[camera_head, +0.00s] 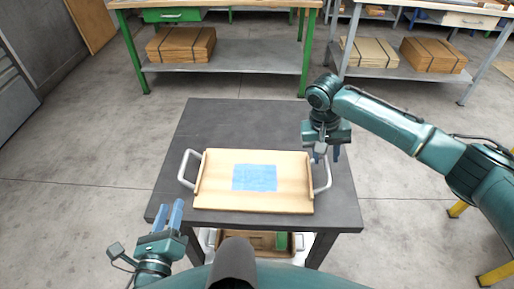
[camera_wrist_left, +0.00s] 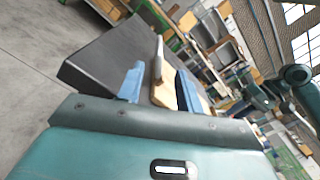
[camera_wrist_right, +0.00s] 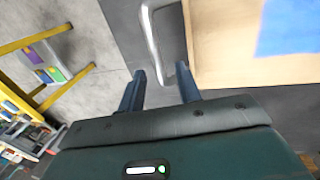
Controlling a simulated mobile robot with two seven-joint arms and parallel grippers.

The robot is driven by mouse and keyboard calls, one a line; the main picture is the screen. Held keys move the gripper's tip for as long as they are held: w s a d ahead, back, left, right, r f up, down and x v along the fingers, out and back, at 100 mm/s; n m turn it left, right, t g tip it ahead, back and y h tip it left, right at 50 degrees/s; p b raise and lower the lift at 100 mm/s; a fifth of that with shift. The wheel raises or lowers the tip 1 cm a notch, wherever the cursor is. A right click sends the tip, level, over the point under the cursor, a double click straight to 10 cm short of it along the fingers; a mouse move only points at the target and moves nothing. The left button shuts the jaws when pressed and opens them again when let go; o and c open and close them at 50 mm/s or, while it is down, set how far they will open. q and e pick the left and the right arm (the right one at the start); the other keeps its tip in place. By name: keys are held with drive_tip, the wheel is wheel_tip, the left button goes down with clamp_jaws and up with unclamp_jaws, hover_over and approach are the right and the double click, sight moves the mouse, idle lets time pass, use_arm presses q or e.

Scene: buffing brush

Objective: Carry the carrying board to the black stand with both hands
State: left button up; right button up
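The carrying board (camera_head: 225,200) is a light wooden tray with raised ends, a blue patch (camera_head: 254,178) and a grey-white handle at each end. It lies flat on a dark, nearly black table (camera_head: 225,120). I cannot tell whether this table is the black stand. My left gripper (camera_head: 170,206) is open and empty near the table's front left corner, apart from the left handle (camera_head: 186,170). My right gripper (camera_head: 327,158) is open at the right handle (camera_head: 327,178). In the right wrist view the handle (camera_wrist_right: 151,35) lies just ahead of the fingers, not clamped.
Below the table's front edge is another wooden tray (camera_head: 232,240) holding something green. Yellow legs (camera_head: 496,273) show at the right. The concrete floor left of the table is clear.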

drive_tip(key=v, duration=0.8)
drive_tip(key=shift+r, duration=0.3)
drive_tip(key=shift+r, duration=0.1)
drive_tip(key=shift+d+p+v, duration=0.2)
drive_tip(key=shift+p+v, duration=0.75)
drive_tip(key=shift+p, duration=0.1)
drive_tip(key=shift+d+p+v, duration=0.2)
drive_tip(key=shift+p+v, duration=0.8)
drive_tip(key=shift+p, duration=0.05)
drive_tip(key=shift+d+p+v, duration=0.2)
drive_tip(key=shift+p+v, duration=0.75)
drive_tip(key=shift+p, duration=0.1)
drive_tip(key=shift+s+r, duration=0.1)
drive_tip(key=shift+s, duration=0.05)
